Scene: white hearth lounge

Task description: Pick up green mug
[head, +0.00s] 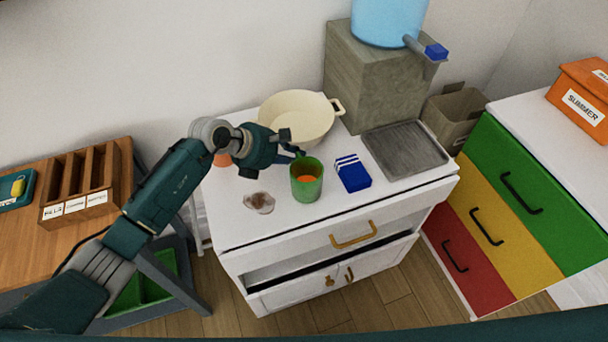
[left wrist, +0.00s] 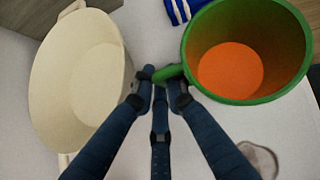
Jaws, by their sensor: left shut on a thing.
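The green mug (head: 307,186) stands upright on the white cabinet top, with an orange inside. It also shows in the left wrist view (left wrist: 290,80), at the upper right, with its handle (left wrist: 168,72) pointing to the fingers. My left gripper (head: 292,152) is at the mug's far left side. In the left wrist view its fingertips (left wrist: 160,78) are shut on the mug's handle. Whether the mug's base touches the cabinet top is hard to tell. My right gripper is not in view.
A cream pot (head: 290,112) stands behind the mug. A blue box (head: 352,174) is close to its right, and a grey tray (head: 404,150) lies farther right. A brownish patch or small dish (head: 259,203) is to the left. A stone block (head: 370,80) holds a blue dispenser.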

